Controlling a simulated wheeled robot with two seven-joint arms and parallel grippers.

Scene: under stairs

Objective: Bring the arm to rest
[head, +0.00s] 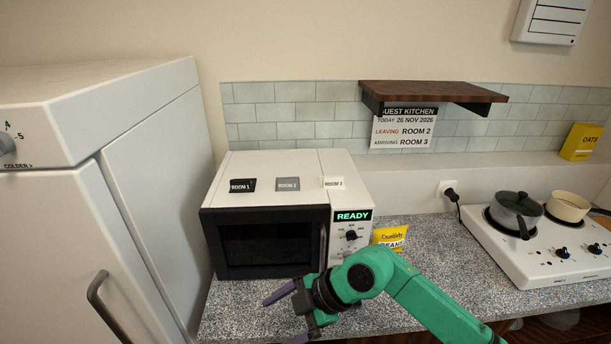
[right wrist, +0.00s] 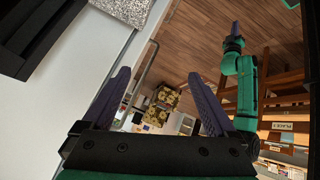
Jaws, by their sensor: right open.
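My right arm comes in from the lower right in the head view, green with purple fingers. Its gripper (head: 287,314) is in front of the microwave's lower edge, over the counter's front, with its fingers apart. In the right wrist view the right gripper (right wrist: 157,95) is open, with nothing between its fingers. Another green arm of mine shows at the right of that view, with a purple-fingered gripper (right wrist: 236,36) over the wooden floor. Its jaw opening is too small to tell. My left gripper is outside the head view.
The white microwave (head: 278,165) has its door shut and reads READY. A yellow packet (head: 390,237) stands beside it, partly behind my arm. The fridge (head: 150,180) is at left. A hob (head: 530,262) with a grey pot (head: 516,212) and cream pot (head: 568,206) is at right.

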